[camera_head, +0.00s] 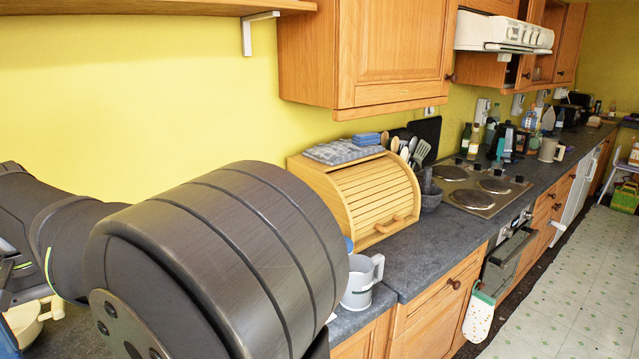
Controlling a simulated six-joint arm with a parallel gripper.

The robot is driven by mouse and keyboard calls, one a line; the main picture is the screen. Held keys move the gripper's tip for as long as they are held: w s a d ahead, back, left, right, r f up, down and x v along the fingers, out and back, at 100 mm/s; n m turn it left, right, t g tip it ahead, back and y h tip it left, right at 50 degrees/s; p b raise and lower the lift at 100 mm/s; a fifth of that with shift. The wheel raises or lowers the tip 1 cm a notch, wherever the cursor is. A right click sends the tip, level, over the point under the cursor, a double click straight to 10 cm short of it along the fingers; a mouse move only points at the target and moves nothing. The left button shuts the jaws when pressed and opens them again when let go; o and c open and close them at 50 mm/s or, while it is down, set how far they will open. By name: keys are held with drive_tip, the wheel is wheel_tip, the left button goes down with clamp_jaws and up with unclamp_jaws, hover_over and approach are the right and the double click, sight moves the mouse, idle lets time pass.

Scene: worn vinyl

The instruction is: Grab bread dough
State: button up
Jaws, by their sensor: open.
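I see no bread dough in the head view. A large dark link of my own arm fills the lower left and hides much of the counter behind it. My gripper is not visible, so I cannot see where it is relative to any dough. A wooden bread box (365,200) with a slatted roll front stands on the dark counter (425,255); its front appears shut, and its inside is hidden.
A light grey jug (361,281) stands close to my arm. A cream-coloured vessel (28,322) is partly hidden at left. Folded cloths (343,151) lie on the bread box. A hob (480,187) lies beyond; wooden cupboards (375,55) hang above.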

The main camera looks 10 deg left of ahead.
idle(0.4)
drive_tip(key=c, duration=0.5)
drive_tip(key=shift+o, duration=0.2)
drive_tip(key=shift+n, duration=0.4)
drive_tip(key=f, duration=1.2)
drive_tip(key=s+f, duration=0.1)
drive_tip(key=f, duration=0.5)
drive_tip(key=shift+d+f, duration=0.2)
drive_tip(key=shift+f, duration=0.1)
drive_tip(key=shift+w+a+f, duration=0.1)
drive_tip(key=shift+w+f, duration=0.15)
drive_tip(key=shift+f, duration=1.15)
drive_tip(key=shift+w+f, duration=0.2)
drive_tip(key=shift+f, duration=1.2)
